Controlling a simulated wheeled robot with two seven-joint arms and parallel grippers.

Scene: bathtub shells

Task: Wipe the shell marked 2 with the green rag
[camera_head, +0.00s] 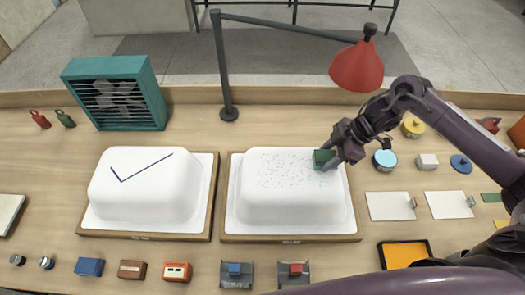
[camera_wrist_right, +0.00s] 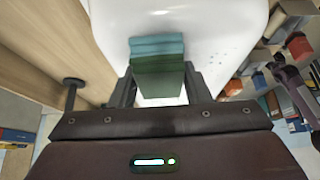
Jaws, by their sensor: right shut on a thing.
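Two white shells lie upside down on wooden boards. The left shell (camera_head: 145,190) bears a dark blue check-shaped line. The right shell (camera_head: 290,195) has many small dark specks across its top. The labels on the board fronts are too small to read, so I cannot tell which is marked 2. My right gripper (camera_head: 335,155) is shut on the green rag (camera_head: 322,160), a folded block, at the upper right edge of the right shell's top. In the right wrist view the rag (camera_wrist_right: 158,75) sits between the fingers against the white shell; contact is unclear. My left gripper is out of view.
A red lamp (camera_head: 357,66) on a dark post (camera_head: 227,80) hangs behind the right shell. A teal fan box (camera_head: 116,93) stands at the back left. Tins, white cards (camera_head: 390,206) and an orange tray (camera_head: 404,253) lie right; small blocks line the front edge.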

